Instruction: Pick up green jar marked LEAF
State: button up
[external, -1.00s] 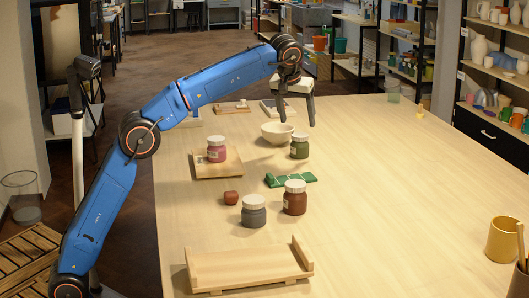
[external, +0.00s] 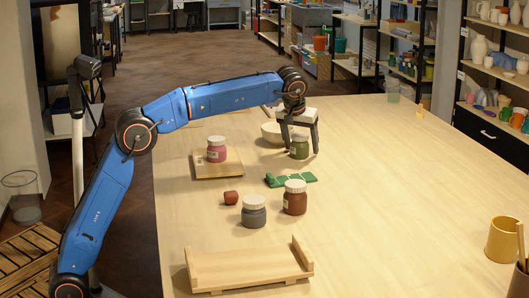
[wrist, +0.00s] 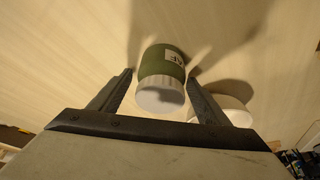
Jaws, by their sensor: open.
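The green jar (external: 299,150) with a white lid stands upright on the table, behind the green cloth. In the wrist view the green jar (wrist: 165,65) shows part of a pale label ending in "AF", with its white lid (wrist: 160,94) toward me. My gripper (external: 301,148) is lowered at the jar. In the wrist view my gripper (wrist: 160,75) is open, one finger on each side of the jar. Small gaps seem to show between the fingers and the jar.
A white bowl (external: 271,132) stands close behind left of the jar. A pink jar (external: 216,150) sits on a wooden board (external: 205,171). A wooden tray (external: 245,272) is in front. The table's right side is mostly clear.

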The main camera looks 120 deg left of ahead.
jog(key=shift+f, duration=0.15)
jog(key=c, duration=1.3)
